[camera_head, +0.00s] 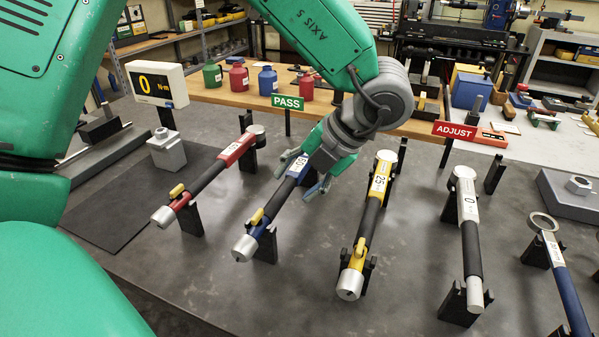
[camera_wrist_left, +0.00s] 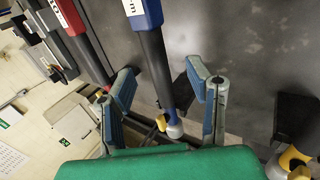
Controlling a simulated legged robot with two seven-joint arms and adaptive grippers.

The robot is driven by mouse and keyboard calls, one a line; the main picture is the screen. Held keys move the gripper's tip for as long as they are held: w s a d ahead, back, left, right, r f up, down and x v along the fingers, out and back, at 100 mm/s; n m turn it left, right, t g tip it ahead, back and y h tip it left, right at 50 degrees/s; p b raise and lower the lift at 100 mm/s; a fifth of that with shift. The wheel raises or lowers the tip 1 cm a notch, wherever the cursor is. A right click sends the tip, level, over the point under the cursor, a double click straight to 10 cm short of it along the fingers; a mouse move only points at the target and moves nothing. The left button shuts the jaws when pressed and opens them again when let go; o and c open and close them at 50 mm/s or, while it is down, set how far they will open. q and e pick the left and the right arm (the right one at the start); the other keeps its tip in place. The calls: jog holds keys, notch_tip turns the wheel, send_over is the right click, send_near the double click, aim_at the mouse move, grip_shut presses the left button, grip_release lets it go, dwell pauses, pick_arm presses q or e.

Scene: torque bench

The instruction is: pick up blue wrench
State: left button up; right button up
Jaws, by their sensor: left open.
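The blue wrench (camera_head: 267,213) lies tilted on black stands, with a dark shaft, a silver end and a blue label section marked with a number. My left gripper (camera_head: 304,174) is open above its upper part, with one finger on each side of the wrench. In the left wrist view the wrench's dark shaft (camera_wrist_left: 155,66) runs between the two open fingers (camera_wrist_left: 162,85), with visible gaps on both sides. My gripper hides the wrench's far head in the head view. My right gripper is not in view.
A red wrench (camera_head: 213,178) lies to the left and a yellow wrench (camera_head: 369,217) to the right, both close by on stands. A white wrench (camera_head: 471,240) and another blue-handled, ring-headed wrench (camera_head: 568,285) lie farther right. PASS (camera_head: 287,103) and ADJUST (camera_head: 454,131) signs stand behind.

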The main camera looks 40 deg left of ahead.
aim_at(287, 191)
pick_arm(q)
jog(key=x, duration=0.4)
jog(key=shift+a+f+b, duration=0.15)
jog(key=shift+f+b, duration=0.05)
jog(key=shift+b, duration=0.1)
jog(key=shift+a+f, duration=0.15)
jog(key=shift+a, duration=0.2)
grip_shut()
jog(key=shift+r, duration=0.2)
